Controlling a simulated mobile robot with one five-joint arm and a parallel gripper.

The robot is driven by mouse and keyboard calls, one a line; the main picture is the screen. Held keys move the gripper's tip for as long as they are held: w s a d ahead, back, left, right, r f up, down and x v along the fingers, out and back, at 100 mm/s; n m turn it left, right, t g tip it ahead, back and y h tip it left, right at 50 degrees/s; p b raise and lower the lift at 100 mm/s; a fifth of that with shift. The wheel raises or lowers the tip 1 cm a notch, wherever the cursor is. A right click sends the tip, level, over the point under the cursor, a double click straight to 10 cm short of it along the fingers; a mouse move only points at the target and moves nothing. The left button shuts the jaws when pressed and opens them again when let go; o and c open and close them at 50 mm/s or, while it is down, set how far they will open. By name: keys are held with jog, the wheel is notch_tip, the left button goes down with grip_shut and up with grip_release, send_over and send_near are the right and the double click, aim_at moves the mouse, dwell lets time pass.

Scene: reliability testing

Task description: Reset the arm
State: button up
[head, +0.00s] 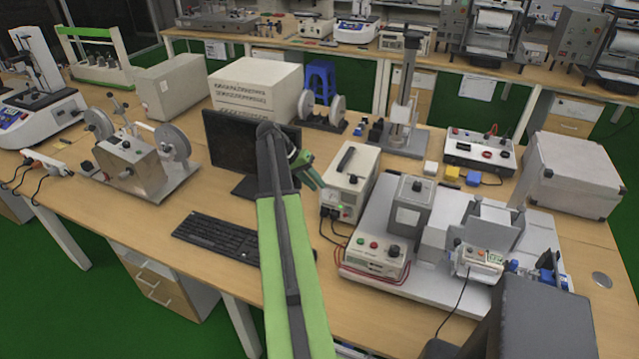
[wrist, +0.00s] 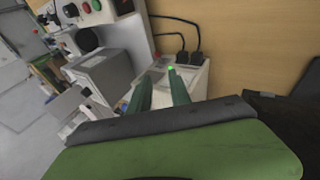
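My arm stretches forward over the workbench (head: 408,310) in the head view, a long green and dark grey link. My gripper (head: 312,176) is at its far end, in front of the monitor and left of a white power supply box. In the wrist view the two green fingers of my gripper (wrist: 160,80) stand a little apart, with nothing seen between them. The power supply box (wrist: 196,82), with black plugs and a green light, shows beyond the fingertips. The fingers look clear of it, but the exact distance cannot be told.
A black monitor (head: 228,145) and keyboard (head: 215,236) are left of my arm. The power supply (head: 350,180) and a test rig on a pale base (head: 385,232) are to the right. Cables lie near the box. Bare wood shows left of the keyboard.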

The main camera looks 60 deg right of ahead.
dwell(0.3)
jog(key=w+a+n+t+h, duration=0.15)
jog(key=w+a+n, duration=0.25)
jog(key=w+a, duration=1.2)
jog(key=w+a+f+n+t, duration=0.15)
jog(key=w+a, duration=0.35)
jog(key=a, duration=0.5)
jog(key=w+a+f+n+t, duration=0.15)
jog(key=w+a, duration=0.25)
jog(key=a, duration=0.5)
jog(key=s+a+n+y, duration=0.1)
jog(key=a+n, duration=0.2)
jog(key=a, duration=0.6)
jog(key=s+a+f+n+t+y, duration=0.1)
jog(key=a+n+y, duration=0.1)
jog(key=a, duration=0.8)
jog(key=s+a+n+t+y, duration=0.1)
jog(key=a+n, duration=0.3)
jog(key=a, duration=0.6)
jog(key=shift+s+f, duration=0.25)
jog(key=shift+s, duration=0.05)
jog(key=shift+d+y, duration=0.1)
jog(key=shift+y, duration=0.15)
